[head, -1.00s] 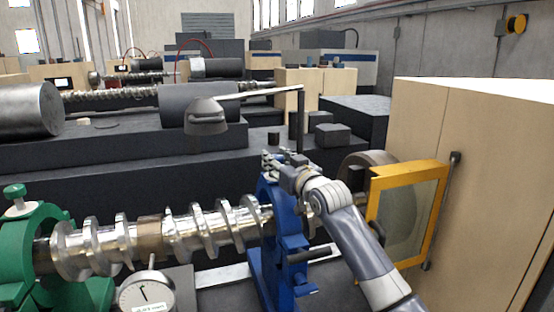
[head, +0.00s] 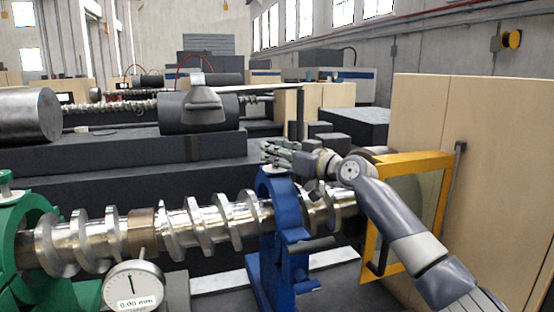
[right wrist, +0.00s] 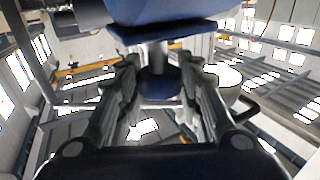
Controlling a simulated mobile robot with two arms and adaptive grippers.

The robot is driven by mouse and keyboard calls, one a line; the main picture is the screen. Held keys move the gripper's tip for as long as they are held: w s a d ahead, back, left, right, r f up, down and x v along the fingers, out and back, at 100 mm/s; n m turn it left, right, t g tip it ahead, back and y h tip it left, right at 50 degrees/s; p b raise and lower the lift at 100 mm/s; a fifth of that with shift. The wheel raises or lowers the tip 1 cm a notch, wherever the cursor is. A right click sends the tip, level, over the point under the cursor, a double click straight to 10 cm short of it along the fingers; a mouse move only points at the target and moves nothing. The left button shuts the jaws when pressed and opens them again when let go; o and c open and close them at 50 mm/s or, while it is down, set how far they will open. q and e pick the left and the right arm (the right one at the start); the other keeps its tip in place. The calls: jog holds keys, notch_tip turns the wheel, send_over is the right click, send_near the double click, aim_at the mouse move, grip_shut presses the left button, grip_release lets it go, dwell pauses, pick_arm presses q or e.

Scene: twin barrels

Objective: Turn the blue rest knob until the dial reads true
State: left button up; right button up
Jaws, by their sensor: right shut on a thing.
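The blue rest (head: 268,235) stands around the shiny screw shaft (head: 195,228). My right gripper (head: 278,154) is at the top of the rest, its fingers covering the knob in the head view. In the right wrist view the blue knob (right wrist: 160,83) and its grey stem sit between the two fingers of my right gripper (right wrist: 158,88), which is shut on it. The dial (head: 133,286) stands below the shaft, left of the rest. Its needle points about straight up and its label reads 0.00 mm. My left gripper is not in view.
A green rest (head: 22,250) holds the shaft at the left. A yellow-framed guard (head: 408,270) stands right of the rest, close to my right arm, in front of a beige cabinet (head: 490,170). A lamp (head: 204,97) hangs behind the shaft.

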jog(key=shift+f, duration=0.15)
dwell(0.3)
jog(key=o, duration=1)
jog(key=shift+c, duration=0.2)
jog(key=shift+o, duration=0.6)
jog(key=shift+w+a, duration=0.2)
jog(key=shift+s+d, duration=0.15)
jog(key=v, duration=1.1)
jog(key=shift+s+d, duration=0.25)
